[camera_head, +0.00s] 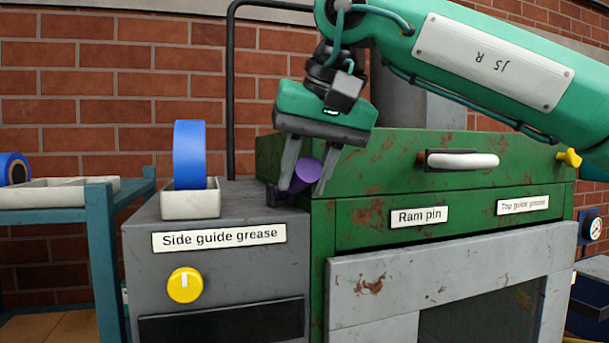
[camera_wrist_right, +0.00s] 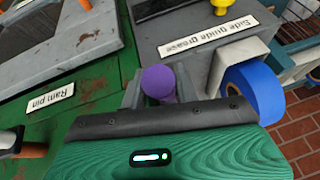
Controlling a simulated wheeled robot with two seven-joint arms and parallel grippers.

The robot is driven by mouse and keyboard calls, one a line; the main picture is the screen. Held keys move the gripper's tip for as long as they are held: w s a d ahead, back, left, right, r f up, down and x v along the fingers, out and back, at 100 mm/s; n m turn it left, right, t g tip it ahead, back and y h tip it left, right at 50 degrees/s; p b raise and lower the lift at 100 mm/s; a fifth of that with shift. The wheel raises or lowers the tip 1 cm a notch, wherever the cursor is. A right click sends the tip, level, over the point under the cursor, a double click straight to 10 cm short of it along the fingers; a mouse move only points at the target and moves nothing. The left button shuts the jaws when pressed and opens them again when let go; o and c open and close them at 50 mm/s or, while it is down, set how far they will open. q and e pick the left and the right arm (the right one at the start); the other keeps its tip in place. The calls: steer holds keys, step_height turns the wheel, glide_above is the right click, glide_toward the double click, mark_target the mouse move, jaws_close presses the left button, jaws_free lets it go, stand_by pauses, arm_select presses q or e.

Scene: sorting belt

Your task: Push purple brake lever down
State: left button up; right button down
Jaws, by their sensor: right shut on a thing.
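The purple brake lever (camera_head: 306,171) is a short cylinder at the gap between the green machine and the grey cabinet. My right gripper (camera_head: 306,188) reaches down from above, with one finger on each side of the lever, and is shut on it. In the right wrist view the lever's round purple end (camera_wrist_right: 158,82) shows between the two fingers of my right gripper (camera_wrist_right: 160,92). The lower part of the lever is hidden by the fingers. My left gripper is in neither view.
The grey cabinet (camera_head: 225,270) labelled "Side guide grease" has a yellow knob (camera_head: 185,285) and a white holder with a blue roll (camera_head: 189,150). The green machine (camera_head: 365,215) has a white-gripped handle (camera_head: 462,160). A blue rack with a tray (camera_head: 60,194) stands at left.

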step_height(320, 180, down, 10)
steer(key=t+y+b, duration=0.1)
steer(key=t+b, duration=0.1)
steer(key=b, duration=0.3)
steer(key=t+y+b, duration=0.1)
steer(key=t+b, duration=0.2)
steer(key=b, duration=0.3)
steer(key=t+b, duration=0.2)
steer(key=b, duration=0.4)
steer(key=shift+f+n+t+y, duration=0.2)
steer(key=shift+n+t+y, duration=0.1)
steer(key=shift+y, duration=0.1)
steer(key=shift+w+f+b, duration=0.1)
steer(key=shift+w+b, duration=0.05)
steer(key=shift+b, duration=0.4)
steer(key=c, duration=1.1)
jaws_free()
steer(key=shift+o, duration=0.2)
